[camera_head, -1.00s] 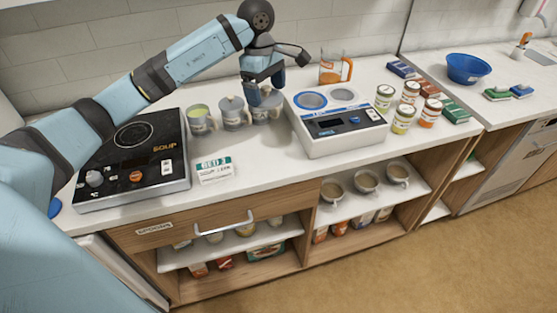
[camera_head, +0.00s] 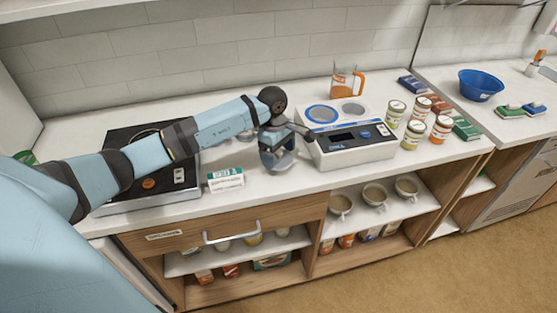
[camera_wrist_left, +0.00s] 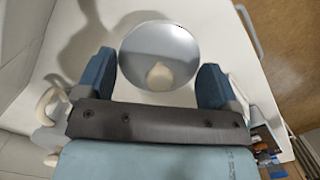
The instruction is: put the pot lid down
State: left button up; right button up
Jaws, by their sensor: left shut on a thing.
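My left gripper (camera_head: 277,158) is low over the white counter, between the sign and the blue-and-white appliance. In the left wrist view the pot lid (camera_wrist_left: 150,38), a round shiny grey disc with a pale knob (camera_wrist_left: 160,77), lies between the fingers of my left gripper (camera_wrist_left: 157,84). The gripper is shut on the lid. In the head view a grey edge of the lid (camera_head: 283,164) shows under the fingers. I cannot tell whether the lid touches the counter. My right gripper is in neither view.
A black hob (camera_head: 150,203) is at left, partly behind my arm. A green-and-white sign (camera_head: 225,180) stands left of the gripper. The appliance (camera_head: 350,152) is close on the right, with several jars (camera_head: 413,134) beyond it. Bare counter (camera_head: 300,181) lies around the gripper.

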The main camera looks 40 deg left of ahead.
aim_at(279, 162)
pick_arm(q)
notch_tip(279, 162, down, 4)
jog(key=shift+r, duration=0.25)
jog(key=shift+f, duration=0.15)
jog(key=o, duration=0.7)
jog(key=shift+c, duration=0.2)
